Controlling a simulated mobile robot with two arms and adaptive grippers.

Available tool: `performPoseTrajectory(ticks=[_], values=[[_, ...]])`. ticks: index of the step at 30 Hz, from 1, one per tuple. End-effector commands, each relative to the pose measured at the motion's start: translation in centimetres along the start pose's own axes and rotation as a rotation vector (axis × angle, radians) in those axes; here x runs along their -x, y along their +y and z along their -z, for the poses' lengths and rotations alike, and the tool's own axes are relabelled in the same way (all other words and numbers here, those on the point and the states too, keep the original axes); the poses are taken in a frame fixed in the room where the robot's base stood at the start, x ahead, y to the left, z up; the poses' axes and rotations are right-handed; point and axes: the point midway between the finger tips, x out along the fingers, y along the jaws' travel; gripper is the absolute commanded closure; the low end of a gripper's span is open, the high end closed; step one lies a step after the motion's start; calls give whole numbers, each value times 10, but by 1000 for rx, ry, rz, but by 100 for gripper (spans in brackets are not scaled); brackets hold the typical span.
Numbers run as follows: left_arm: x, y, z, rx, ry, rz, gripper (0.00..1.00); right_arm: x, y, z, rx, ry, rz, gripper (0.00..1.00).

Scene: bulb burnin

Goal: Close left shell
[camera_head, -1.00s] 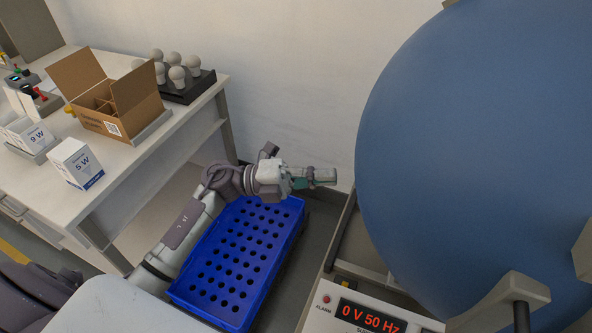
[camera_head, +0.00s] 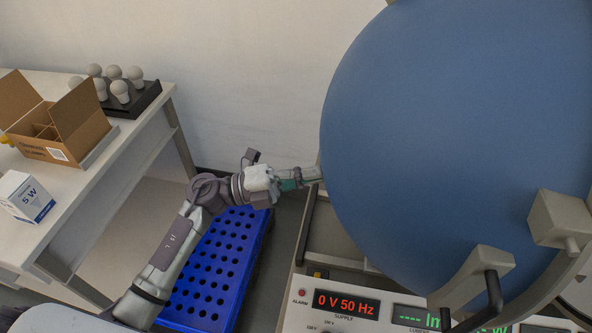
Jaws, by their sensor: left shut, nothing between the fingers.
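A large blue rounded shell (camera_head: 440,130) fills the right half of the head view, with pale brackets and a dark handle (camera_head: 493,294) at its lower right. The shell's right side runs out of the frame, so I cannot tell how far open it is. My left gripper (camera_head: 312,175) is shut and empty. Its fingertips point right and lie at the shell's left edge in the picture; I cannot tell whether they touch it. My right gripper is not in view.
A blue crate (camera_head: 215,270) with round holes stands below my left arm. A supply panel (camera_head: 340,303) reads 0 V 50 Hz at the bottom. At left, a table holds an open cardboard box (camera_head: 62,128), a 5 W box (camera_head: 24,197) and several bulbs on a black tray (camera_head: 135,103).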

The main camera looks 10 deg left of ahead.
Motion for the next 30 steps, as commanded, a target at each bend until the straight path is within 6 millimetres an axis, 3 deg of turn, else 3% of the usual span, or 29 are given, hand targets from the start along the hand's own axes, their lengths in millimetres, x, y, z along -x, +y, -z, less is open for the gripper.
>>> performPoseTrajectory(ticks=[1,6,15,21,30], values=[[-16,0,8,2,12,3,100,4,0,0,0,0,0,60],[-58,6,20,1,13,5,100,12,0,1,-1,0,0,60],[-114,19,37,-1,9,4,100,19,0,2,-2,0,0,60],[-128,23,41,1,7,2,100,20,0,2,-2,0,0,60],[-131,24,43,0,8,3,100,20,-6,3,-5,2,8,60]])
